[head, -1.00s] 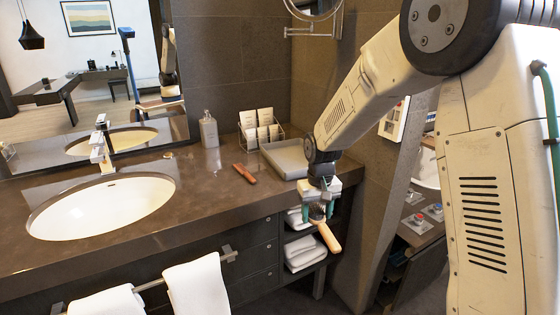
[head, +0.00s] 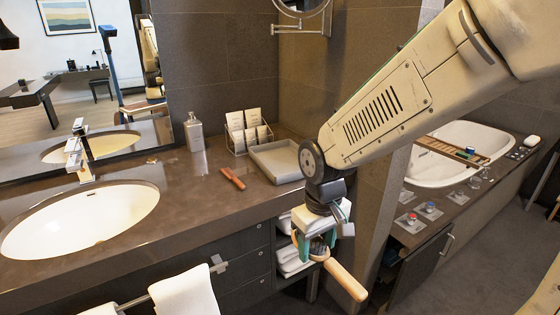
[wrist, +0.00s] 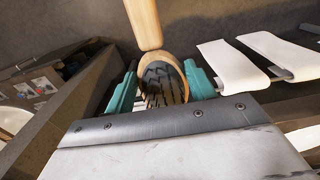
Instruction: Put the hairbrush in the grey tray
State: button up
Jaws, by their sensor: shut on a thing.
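My gripper (head: 319,246) is shut on the wooden hairbrush (head: 346,282) and holds it in front of the counter's right end, below the counter top. The brush's pale handle points down and to the right in the head view. In the wrist view the dark bristle head of the hairbrush (wrist: 163,84) sits between the teal fingers of my gripper (wrist: 162,88), with the handle pointing away. The grey tray (head: 277,162) lies on the counter at the back right, above and left of my gripper. It looks empty; its right end is partly near my arm.
A reddish-brown comb-like object (head: 232,178) lies left of the tray. A wire rack of cards (head: 246,138) and a bottle (head: 194,133) stand behind. Towels (head: 290,258) fill the shelf under the counter. The sink (head: 80,220) is at left.

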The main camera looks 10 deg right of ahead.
aim_at(280, 164)
jog(key=i, duration=1.35)
